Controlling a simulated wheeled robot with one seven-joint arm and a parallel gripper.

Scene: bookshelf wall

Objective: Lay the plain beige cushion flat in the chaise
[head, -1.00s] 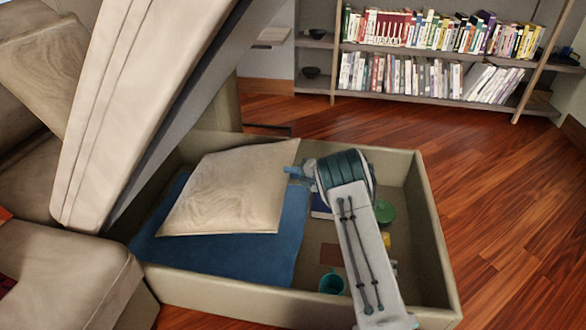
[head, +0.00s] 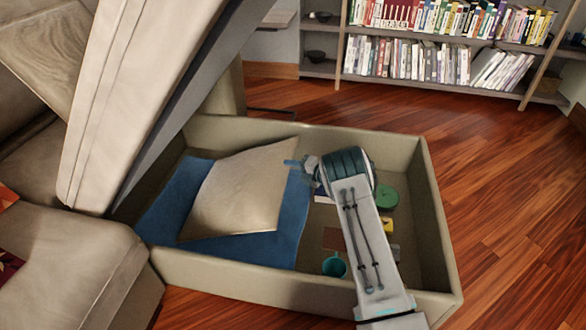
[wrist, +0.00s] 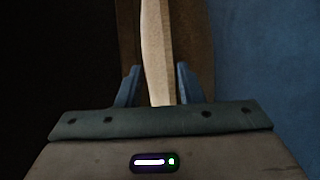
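The plain beige cushion (head: 243,190) is inside the open chaise box (head: 230,285), over a blue cloth (head: 165,215). It is tilted, its right side raised toward my gripper and its lower left edge near the cloth. In the head view my gripper (head: 290,164) is at the cushion's upper right corner, partly hidden by my wrist. The raised chaise lid (head: 120,90) leans up at the left.
The right part of the box holds a green round item (head: 387,197), a teal mug (head: 334,265), a yellow item (head: 388,225) and other small things. Sofa seats (head: 65,265) stand at the left. A bookshelf (head: 450,85) is behind, with clear wooden floor (head: 490,200) at the right.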

